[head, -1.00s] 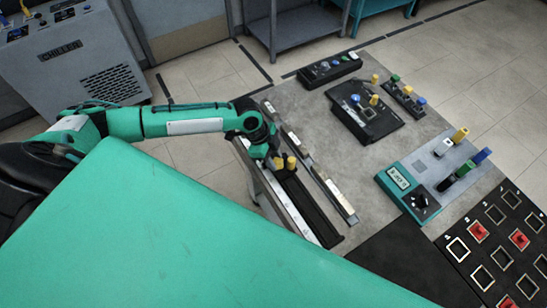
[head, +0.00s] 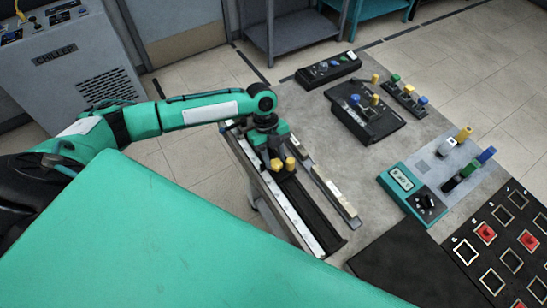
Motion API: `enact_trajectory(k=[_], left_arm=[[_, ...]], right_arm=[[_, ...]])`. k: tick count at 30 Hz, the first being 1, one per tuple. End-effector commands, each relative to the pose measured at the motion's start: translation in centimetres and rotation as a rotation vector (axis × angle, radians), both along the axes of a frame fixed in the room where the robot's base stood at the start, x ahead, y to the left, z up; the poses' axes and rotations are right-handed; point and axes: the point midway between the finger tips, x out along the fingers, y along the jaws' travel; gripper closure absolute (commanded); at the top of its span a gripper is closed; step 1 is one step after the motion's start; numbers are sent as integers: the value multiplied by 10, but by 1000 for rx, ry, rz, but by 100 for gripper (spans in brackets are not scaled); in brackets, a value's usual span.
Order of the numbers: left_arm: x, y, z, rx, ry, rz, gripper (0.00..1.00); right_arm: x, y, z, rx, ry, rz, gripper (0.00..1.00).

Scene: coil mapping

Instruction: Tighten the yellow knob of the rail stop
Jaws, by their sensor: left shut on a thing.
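The dark rail (head: 318,215) with a white scale strip runs along the table's left edge. Two yellow knobs show at its far end, a left one (head: 276,165) and a right one (head: 290,163). My left gripper (head: 273,156) points down there and is shut. It seems to be shut on the left yellow knob, but its fingers are small and partly hidden. The rail stop under the knobs is mostly hidden by the gripper. My right gripper is not in view.
A second narrow rail (head: 334,193) lies just right of the first. A black box (head: 366,120) with knobs, a teal-edged meter panel (head: 432,182) and a black board (head: 500,245) with red pieces stand further right. My green body covers the lower left.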

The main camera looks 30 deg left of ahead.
Motion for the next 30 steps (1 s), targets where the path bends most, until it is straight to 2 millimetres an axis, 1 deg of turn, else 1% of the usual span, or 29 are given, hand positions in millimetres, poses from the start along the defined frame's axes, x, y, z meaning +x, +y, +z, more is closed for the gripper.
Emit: enact_trajectory(k=[6,18,19,21,22,30], left_arm=[[1,0,0,0,-2,-37,90],[1,0,1,0,-1,-42,90],[1,0,0,0,-1,-42,63],[1,0,0,0,-1,-42,50],[1,0,0,0,-1,-42,45],[1,0,0,1,-1,-42,45]], right_arm=[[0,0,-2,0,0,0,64],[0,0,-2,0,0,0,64],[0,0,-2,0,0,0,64],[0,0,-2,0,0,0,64],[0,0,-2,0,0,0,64],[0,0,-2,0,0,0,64]])
